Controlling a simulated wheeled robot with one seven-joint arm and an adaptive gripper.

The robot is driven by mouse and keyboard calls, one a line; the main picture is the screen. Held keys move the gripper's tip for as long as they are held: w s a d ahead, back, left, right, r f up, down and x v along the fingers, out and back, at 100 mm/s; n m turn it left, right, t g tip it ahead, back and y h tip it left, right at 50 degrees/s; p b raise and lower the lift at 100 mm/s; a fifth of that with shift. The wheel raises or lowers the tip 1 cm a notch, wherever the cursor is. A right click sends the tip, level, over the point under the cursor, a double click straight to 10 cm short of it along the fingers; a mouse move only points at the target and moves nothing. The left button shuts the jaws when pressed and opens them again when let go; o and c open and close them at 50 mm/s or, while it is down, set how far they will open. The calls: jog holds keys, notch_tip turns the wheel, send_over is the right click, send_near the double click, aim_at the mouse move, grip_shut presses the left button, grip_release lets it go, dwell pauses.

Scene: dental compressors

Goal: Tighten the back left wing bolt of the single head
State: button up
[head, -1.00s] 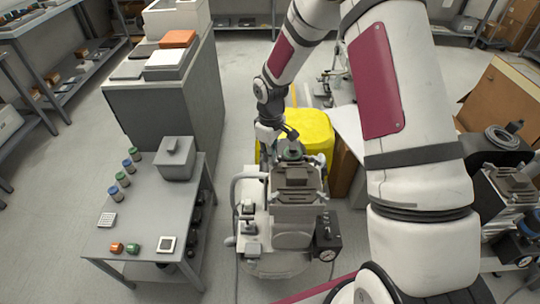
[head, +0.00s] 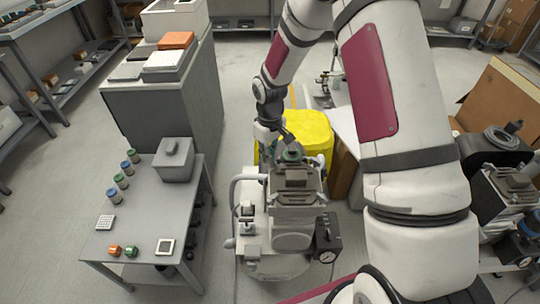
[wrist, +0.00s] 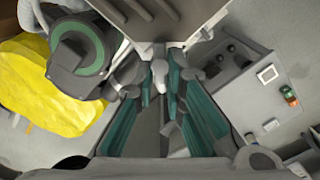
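The single-head compressor (head: 292,241) stands in the middle of the head view, with its dark finned head (head: 296,180) on top. My gripper (wrist: 160,88) is down at the far-left side of that head; in the head view its fingers are mostly hidden. In the wrist view its two teal-padded fingers are apart, pointing down toward the head. A small pale bolt-like piece (wrist: 160,74) shows between or just beyond the fingertips; I cannot tell whether they touch it. A dark round cap with a green ring (wrist: 80,54) is beside the fingers.
A grey table (head: 135,215) with jars and a box is at left, near a grey cabinet (head: 160,110). Another machine (head: 505,190) and cardboard boxes (head: 505,95) are at right.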

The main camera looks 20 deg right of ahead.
jog(key=shift+o, duration=1.1)
notch_tip(320, 180, up, 12)
jog(key=s+r+m+t+h+p, duration=0.1)
jog(key=s+r+m+t+p, duration=0.1)
jog(key=s+r, duration=1.4)
jog(key=s+r+m+p, duration=0.1)
jog(key=s+r, duration=0.1)
jog(key=s, duration=0.3)
jog(key=s+r+m+t, duration=0.1)
jog(key=s+r, duration=0.2)
jog(key=s, duration=0.3)
jog(key=s+r+m+t+y+p, duration=0.1)
jog(key=s+r, duration=0.1)
jog(key=s, duration=0.4)
jog(key=shift+s+d+r+p, duration=0.15)
jog(key=shift+r+p, duration=0.2)
jog(key=shift+r, duration=0.05)
